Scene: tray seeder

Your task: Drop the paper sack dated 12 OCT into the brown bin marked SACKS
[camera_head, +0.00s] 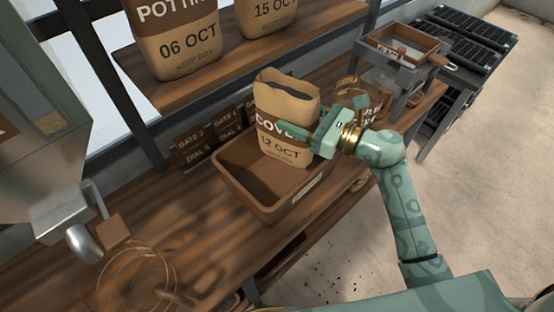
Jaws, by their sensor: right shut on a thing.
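The paper sack dated 12 OCT (281,148) is tan with a brown band reading "COVE", the rest of the word hidden by my gripper. Its top is open and crumpled. My right gripper (318,127) is shut on the sack's right side, one finger across its front. The sack is upright, slightly tilted, over the brown bin (240,190), with its lower part inside the rim. I cannot tell whether it touches the bin's floor. A small pale label on the bin's front right side is too small to read. My left gripper is not in view.
A shelf (240,56) above holds sacks dated 06 OCT (180,45) and 15 OCT (270,12). Dark cards marked GATE and DIAL (194,147) stand behind the bin. A grey stand with a wooden tray (403,45) is at the right. A metal spout (75,210) is at left.

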